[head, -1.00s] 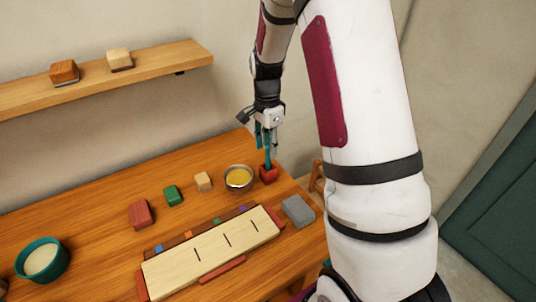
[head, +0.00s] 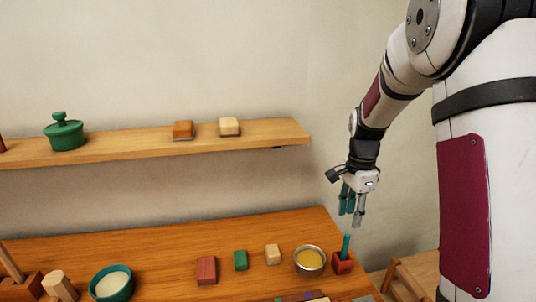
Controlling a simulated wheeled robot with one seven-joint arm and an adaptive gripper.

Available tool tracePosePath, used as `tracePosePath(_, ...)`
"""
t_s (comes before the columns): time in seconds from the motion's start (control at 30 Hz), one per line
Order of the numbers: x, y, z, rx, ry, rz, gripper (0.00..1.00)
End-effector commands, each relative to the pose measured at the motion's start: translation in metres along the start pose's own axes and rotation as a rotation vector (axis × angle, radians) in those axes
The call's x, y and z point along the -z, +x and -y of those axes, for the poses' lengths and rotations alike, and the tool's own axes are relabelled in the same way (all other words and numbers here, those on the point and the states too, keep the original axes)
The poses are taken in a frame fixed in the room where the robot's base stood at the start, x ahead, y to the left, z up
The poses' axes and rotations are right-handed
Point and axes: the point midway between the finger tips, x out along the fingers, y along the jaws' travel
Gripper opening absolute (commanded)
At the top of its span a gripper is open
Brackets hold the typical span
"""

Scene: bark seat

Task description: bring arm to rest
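My gripper (head: 353,205) hangs in the air above the back right corner of the table, its fingers pointing down. The fingers look a little apart with nothing between them. Below it a teal stick (head: 346,245) stands upright in a small red holder (head: 342,263) on the table. The gripper is apart from the stick. My arm reaches in from the upper right.
The wooden table (head: 180,245) holds a bowl of yellow contents (head: 310,261), a tan block (head: 272,254), a green block (head: 240,260), a red block (head: 206,270) and a teal bowl (head: 111,283). A wall shelf (head: 265,134) carries a green lidded pot (head: 64,131) and blocks.

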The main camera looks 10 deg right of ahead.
Motion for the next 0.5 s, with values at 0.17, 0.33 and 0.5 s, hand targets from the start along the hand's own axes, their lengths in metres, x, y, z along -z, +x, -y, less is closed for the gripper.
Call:
tracePosePath(0.17,-0.012,-0.024,-0.009,0.035,-0.091,-0.001,0.36)
tracePosePath(0.33,-0.039,-0.068,-0.036,0.105,-0.306,-0.014,0.36)
tracePosePath(0.5,-0.065,-0.106,-0.071,0.174,-0.542,-0.044,0.36)
